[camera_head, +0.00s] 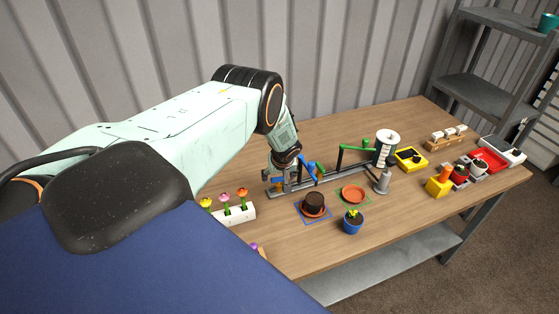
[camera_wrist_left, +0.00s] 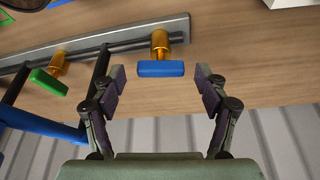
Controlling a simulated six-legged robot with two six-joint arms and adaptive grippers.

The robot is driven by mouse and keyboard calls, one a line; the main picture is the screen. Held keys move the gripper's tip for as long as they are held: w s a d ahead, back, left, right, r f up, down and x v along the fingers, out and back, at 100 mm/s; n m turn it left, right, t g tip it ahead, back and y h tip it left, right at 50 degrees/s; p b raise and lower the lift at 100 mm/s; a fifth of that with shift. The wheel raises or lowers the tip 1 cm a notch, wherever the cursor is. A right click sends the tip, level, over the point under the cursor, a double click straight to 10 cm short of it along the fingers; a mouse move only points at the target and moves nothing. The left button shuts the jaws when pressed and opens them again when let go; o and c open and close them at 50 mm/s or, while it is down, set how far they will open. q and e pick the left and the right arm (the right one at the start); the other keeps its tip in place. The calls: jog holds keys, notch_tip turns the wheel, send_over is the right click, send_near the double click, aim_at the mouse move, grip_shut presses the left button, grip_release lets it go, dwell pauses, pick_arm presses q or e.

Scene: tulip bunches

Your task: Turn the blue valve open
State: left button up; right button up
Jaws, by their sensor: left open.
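The blue valve handle (camera_wrist_left: 161,69) is a flat bar on a brass stem (camera_wrist_left: 160,44), fixed to a dark pipe on a grey rail (camera_wrist_left: 120,38). It lies crosswise in the left wrist view. My left gripper (camera_wrist_left: 160,76) is open, with one fingertip on each side of the handle and a gap at both ends. In the head view my left gripper (camera_head: 279,178) reaches down at the left end of the rail and largely hides the blue handle. A green valve handle (camera_wrist_left: 48,82) on another brass stem sits to the left in the wrist view. My right gripper is not in view.
Blue pipework (camera_wrist_left: 45,122) stands close to the left finger in the wrist view. On the table (camera_head: 400,225) are a flower holder (camera_head: 233,214), a brown pot (camera_head: 314,203), a blue flowerpot (camera_head: 352,224) and a grey bottle-like object (camera_head: 382,182). A corrugated wall stands behind.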

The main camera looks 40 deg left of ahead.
pick_arm(q)
jog(key=shift+r, duration=0.15)
jog(key=v, duration=1.2)
dwell(0.3)
jog(key=s+d+f+m+g+h, duration=0.1)
jog(key=s+d+f+m+h, duration=0.3)
jog(key=s+d, duration=0.55)
jog(key=s+d+f+m+g+h, duration=0.1)
jog(key=s+d+f, duration=0.4)
jog(key=s+d, duration=0.5)
jog(key=s+d+r+m+y, duration=0.1)
jog(key=s+m, duration=0.2)
jog(key=s, duration=0.5)
jog(key=s+d+r+m, duration=0.1)
jog(key=s+d+m, duration=0.1)
jog(key=s, duration=0.7)
notch_tip(320, 180, down, 25)
jog(key=b, duration=2.5)
jog(key=shift+a+r+g, duration=0.2)
jog(key=shift+a+g, duration=0.1)
jog(key=shift+g, duration=0.1)
